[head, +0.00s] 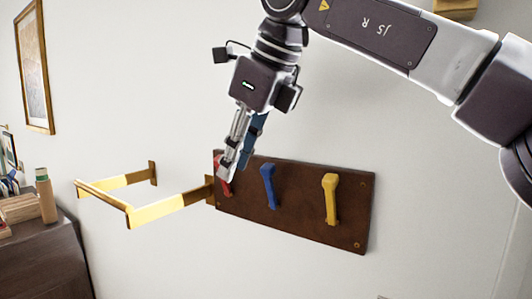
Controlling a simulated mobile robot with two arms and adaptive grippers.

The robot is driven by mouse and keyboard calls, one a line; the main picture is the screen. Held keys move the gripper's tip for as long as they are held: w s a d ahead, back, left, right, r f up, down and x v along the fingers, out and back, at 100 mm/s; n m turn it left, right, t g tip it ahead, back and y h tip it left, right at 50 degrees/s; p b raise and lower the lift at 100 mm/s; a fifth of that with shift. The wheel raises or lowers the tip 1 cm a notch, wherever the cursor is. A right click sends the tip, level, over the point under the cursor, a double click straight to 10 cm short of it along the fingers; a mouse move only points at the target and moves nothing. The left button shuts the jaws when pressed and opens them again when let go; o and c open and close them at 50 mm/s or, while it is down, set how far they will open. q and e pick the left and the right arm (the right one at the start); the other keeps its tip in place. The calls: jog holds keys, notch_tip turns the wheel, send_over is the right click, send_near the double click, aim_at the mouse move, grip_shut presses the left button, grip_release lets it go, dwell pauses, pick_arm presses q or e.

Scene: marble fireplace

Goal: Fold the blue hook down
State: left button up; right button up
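The blue hook (268,184) is the middle one of three on a dark brown wall board (300,205). It shows as a short blue bar running up and down, with its thicker end at the top. My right gripper (235,164) points down at the board's left end, to the left of the blue hook and apart from it in the picture. Its fingers partly cover the red hook (226,189); I cannot tell whether they touch it. The fingers lie close together in this view, so their opening is unclear. My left gripper is not in view.
A yellow hook (330,198) is on the board's right. A brass rail (160,210) juts from the wall left of the board, close to the red hook. A dark cabinet (45,260) with small items stands at far left. A framed picture (33,65) hangs above.

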aim_at(268, 166)
jog(key=d+r+m+t+h, duration=0.1)
jog(key=d+r+h, duration=0.2)
jog(key=d+r, duration=0.35)
jog(key=p+x, duration=0.1)
jog(key=x, duration=0.5)
jog(key=shift+s+f, duration=0.15)
jog(key=shift+f, duration=0.05)
jog(key=shift+w+a+f+y, duration=0.1)
jog(key=shift+w+f+y, duration=0.2)
jog(key=shift+f, duration=0.35)
jog(key=shift+s, duration=0.1)
grip_shut()
